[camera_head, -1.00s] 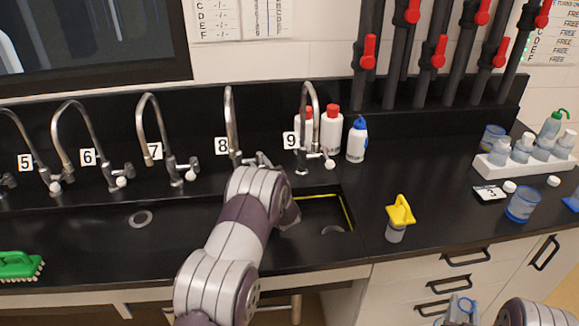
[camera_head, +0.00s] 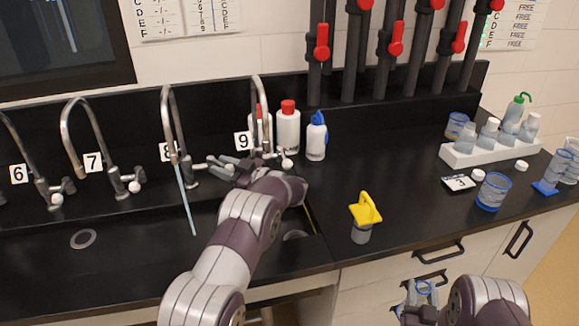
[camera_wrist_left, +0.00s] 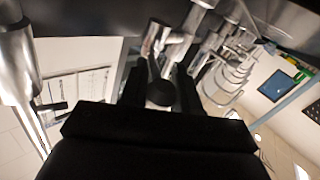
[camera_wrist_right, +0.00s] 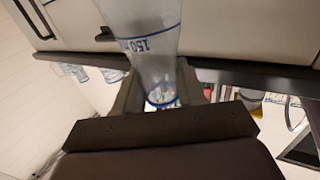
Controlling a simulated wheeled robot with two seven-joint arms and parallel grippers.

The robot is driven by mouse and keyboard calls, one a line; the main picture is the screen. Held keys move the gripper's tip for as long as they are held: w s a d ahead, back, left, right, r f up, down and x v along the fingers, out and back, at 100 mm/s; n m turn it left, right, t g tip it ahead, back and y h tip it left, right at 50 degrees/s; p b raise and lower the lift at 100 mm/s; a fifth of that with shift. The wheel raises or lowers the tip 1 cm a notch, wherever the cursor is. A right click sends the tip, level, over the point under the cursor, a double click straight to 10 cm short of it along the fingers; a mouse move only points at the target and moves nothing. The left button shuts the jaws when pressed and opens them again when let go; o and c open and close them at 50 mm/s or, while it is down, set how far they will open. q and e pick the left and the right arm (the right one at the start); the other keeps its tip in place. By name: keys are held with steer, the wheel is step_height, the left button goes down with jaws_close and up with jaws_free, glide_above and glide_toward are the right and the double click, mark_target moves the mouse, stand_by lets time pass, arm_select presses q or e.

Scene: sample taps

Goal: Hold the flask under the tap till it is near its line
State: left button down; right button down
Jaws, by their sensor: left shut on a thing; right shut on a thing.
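A thin pale-blue stream (camera_head: 187,203) falls from the spout of tap 8 (camera_head: 166,115) into the black sink. My left gripper (camera_head: 226,166) is shut on the handle at the right of tap 8. In the left wrist view my left gripper (camera_wrist_left: 160,92) closes around a dark round knob, partly hidden. My right gripper (camera_head: 420,307) is shut on the clear flask (camera_head: 424,291), low in front of the drawers, well right of the stream. In the right wrist view the flask (camera_wrist_right: 150,40) shows a blue line and a 150 mark. I cannot see any water in it.
Tap 9 (camera_head: 262,100) and white bottles (camera_head: 288,125) stand beside my left arm. A yellow-topped container (camera_head: 362,220) stands on the counter between my arms. Blue-rimmed beakers (camera_head: 493,192) and a white bottle rack (camera_head: 470,155) are at the right.

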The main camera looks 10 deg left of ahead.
arm_select(q)
steer(key=shift+g, duration=0.3)
steer(key=c, duration=0.8)
jaws_free()
steer(key=b+v, duration=0.1)
steer(key=v, duration=0.6)
steer(key=shift+d, duration=0.25)
